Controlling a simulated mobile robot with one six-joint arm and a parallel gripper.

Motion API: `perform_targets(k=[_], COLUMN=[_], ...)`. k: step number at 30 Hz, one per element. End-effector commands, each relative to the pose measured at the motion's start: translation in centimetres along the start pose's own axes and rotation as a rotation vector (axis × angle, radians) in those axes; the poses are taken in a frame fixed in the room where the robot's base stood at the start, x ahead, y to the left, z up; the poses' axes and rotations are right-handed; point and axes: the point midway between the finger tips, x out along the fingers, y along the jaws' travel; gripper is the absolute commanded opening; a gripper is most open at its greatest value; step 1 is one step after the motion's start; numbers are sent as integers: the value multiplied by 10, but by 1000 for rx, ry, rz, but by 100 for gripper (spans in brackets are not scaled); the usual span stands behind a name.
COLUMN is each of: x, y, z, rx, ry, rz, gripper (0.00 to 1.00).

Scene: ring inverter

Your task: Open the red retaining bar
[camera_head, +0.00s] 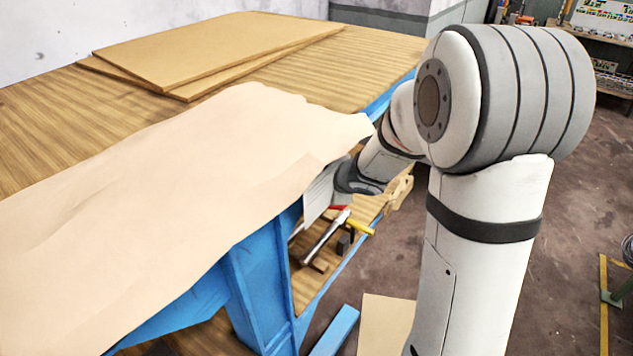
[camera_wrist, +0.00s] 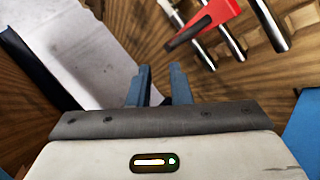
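The red retaining bar (camera_wrist: 205,22) shows at the upper right of the wrist view, lying slantwise over several shiny metal rods (camera_wrist: 268,28). Its darker narrow end points down and left. A small red patch, likely the same bar, shows in the head view (camera_head: 338,207) on the lower shelf. My gripper (camera_wrist: 160,74) has two blue fingers apart with nothing between them. They are below and left of the red bar and do not touch it. In the head view my gripper is hidden.
A pale panel (camera_wrist: 85,45) stands left of my fingers. The lower wooden shelf (camera_head: 309,284) carries metal, yellow and dark pieces. Above it, a blue-framed workbench (camera_head: 262,290) bears a tan sheet (camera_head: 190,165) and stacked boards (camera_head: 215,45). Open floor (camera_head: 575,200) lies to the right.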

Motion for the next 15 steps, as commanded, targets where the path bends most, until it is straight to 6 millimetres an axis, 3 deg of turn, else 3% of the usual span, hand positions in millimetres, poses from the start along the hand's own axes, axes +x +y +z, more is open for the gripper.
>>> perform_targets(k=[4,15], x=[-11,-12], y=[0,-1], z=[0,1], rx=[1,2], ry=[0,-1], rz=[0,-1], gripper=[18,18])
